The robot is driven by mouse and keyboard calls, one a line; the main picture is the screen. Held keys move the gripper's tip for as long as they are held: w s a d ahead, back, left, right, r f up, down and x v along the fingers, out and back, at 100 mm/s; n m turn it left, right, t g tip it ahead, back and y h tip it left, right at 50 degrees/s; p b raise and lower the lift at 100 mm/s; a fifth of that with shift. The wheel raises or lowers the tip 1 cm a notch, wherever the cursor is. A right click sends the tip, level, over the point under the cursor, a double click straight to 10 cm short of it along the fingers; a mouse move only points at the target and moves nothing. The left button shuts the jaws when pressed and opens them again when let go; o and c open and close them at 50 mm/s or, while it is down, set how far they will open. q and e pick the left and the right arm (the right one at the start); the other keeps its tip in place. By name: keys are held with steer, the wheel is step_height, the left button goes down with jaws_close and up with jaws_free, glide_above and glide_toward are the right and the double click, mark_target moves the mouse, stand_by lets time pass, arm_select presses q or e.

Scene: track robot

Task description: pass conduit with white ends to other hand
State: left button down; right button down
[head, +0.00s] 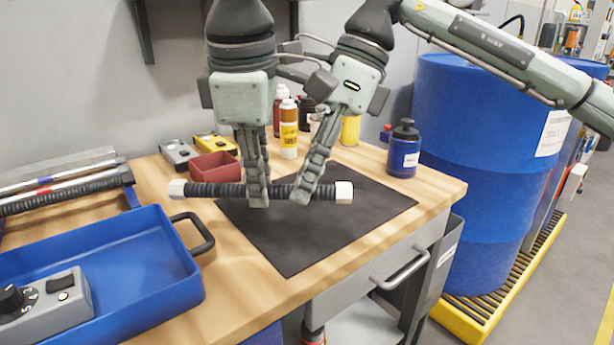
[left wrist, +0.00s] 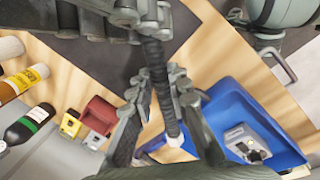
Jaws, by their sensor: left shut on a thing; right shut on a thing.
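The conduit (head: 215,190) is a black ribbed tube with white ends. It is held roughly level above the black mat and the bench in the head view, and it also shows in the left wrist view (left wrist: 157,62). My left gripper (head: 257,197) is shut on it near its middle. My right gripper (head: 303,195) is shut on it closer to the right white end (head: 344,192). Both grippers hold the conduit at once, close beside each other. The fingers hide short parts of the tube.
A black mat (head: 300,246) lies below. A blue tray (head: 120,248) with a grey control box (head: 45,305) is at front left. A red bin (head: 213,167), bottles (head: 289,135) and a blue bottle (head: 403,150) stand behind. A blue drum (head: 475,160) is right of the bench.

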arm_select(q)
steer(key=c, duration=1.4)
jaws_free()
steer(key=shift+o, duration=0.2)
